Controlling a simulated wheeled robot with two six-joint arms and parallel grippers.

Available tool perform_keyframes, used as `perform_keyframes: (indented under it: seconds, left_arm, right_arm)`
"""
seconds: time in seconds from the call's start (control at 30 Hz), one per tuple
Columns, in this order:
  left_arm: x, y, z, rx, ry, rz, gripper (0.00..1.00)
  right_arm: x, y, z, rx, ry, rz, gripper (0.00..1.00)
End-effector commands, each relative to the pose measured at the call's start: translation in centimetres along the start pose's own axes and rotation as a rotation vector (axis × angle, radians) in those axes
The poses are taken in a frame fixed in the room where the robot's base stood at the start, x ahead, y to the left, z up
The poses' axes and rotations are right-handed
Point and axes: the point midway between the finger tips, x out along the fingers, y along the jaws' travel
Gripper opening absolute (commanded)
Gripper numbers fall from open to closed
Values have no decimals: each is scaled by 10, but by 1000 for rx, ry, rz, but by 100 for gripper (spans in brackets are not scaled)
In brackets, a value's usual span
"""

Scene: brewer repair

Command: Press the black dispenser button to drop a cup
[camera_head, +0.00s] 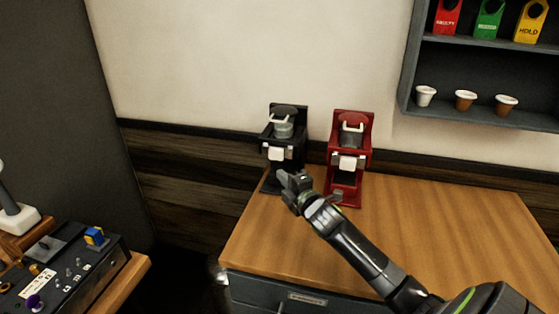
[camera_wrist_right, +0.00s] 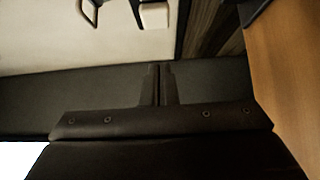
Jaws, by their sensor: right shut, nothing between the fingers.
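A black dispenser (camera_head: 270,138) stands at the back left of the wooden table. It has a pale handle on top and a white button-like block (camera_head: 279,153) on its front. My right gripper (camera_head: 283,177) is shut and empty, just in front of the black dispenser's lower part and below the white block. It hides part of the dispenser's base. In the right wrist view the shut fingers (camera_wrist_right: 160,85) point at a dark surface, with a white block (camera_wrist_right: 154,15) beyond them at the top. I cannot tell whether the fingers touch the dispenser. My left gripper is not in view.
A red dispenser (camera_head: 352,160) stands close to the right of the black one. A wall shelf (camera_head: 480,118) with small cups and coloured tags is at upper right. The wooden table (camera_head: 440,220) is clear on the right. A control panel (camera_head: 75,268) sits at lower left.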

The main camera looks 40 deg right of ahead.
Motion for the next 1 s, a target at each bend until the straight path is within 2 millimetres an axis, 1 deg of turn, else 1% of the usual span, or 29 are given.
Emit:
perform_keyframes:
  seconds: [0.03,0.1,0.3,0.4,0.6,0.7,1.0]
  left_arm:
    - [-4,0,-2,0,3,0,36]
    - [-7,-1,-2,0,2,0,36]
    - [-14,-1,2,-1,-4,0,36]
    - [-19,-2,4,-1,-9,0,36]
    - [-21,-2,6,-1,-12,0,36]
    - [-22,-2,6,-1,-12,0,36]
    - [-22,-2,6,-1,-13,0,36]
  right_arm:
    - [9,3,0,3,-1,1,0]
    - [20,2,0,1,-1,0,0]
    - [49,2,0,3,-1,0,0]
    - [57,2,10,-1,-1,-2,0]
    - [70,0,23,-1,0,-1,0]
    - [73,0,27,-1,0,-1,0]
    - [74,0,29,0,0,0,0]
